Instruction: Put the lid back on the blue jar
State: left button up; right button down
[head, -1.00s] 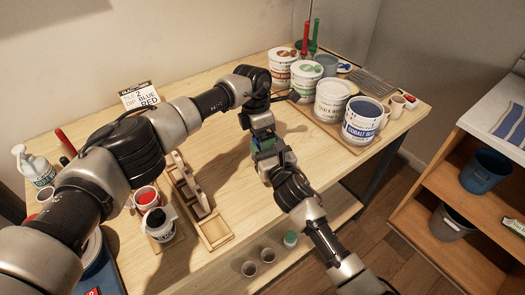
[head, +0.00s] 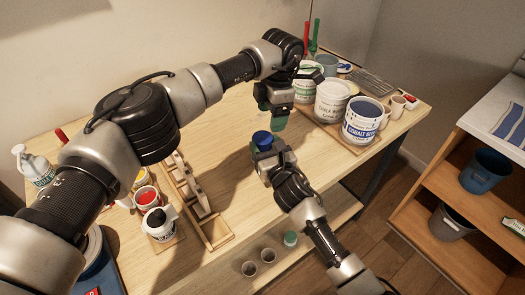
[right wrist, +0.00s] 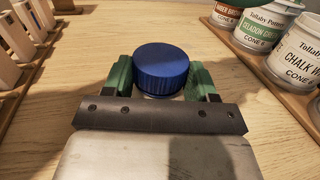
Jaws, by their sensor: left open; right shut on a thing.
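A ribbed blue lid (head: 262,137) shows level between the fingers of my right gripper (head: 266,149). In the right wrist view the lid (right wrist: 161,68) sits over a small pale body, seemingly the jar (right wrist: 158,97), with the green fingers on either side. Most of that body is hidden by the lid and gripper, so I cannot tell how tightly the lid is seated. My right gripper is shut on the jar, low over the table. My left gripper (head: 272,113) is open and apart from the lid, above and slightly behind it in the head view.
A tub labelled cobalt blue (head: 362,120) and a chalk white tub (head: 331,100) stand on a board at the right. A wooden rack (head: 190,205) and a red-filled pot (head: 146,198) stand at the left. The table (head: 215,140) between is clear.

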aim_at(264, 138)
jog(key=shift+d, duration=0.15)
pick_arm(q)
jog(key=r, duration=0.1)
jog(key=d+r+y, duration=0.1)
jog(key=r+y, duration=0.1)
jog(key=shift+s+d+r+t, duration=0.2)
jog(key=shift+d+t, duration=0.05)
jog(key=shift+t, duration=0.15)
jog(key=shift+f, duration=0.15)
jog(key=x, duration=1.1)
jog(key=shift+a+f, duration=0.15)
jog(key=shift+f, duration=0.2)
jog(key=c, duration=0.8)
jog(key=o, duration=1)
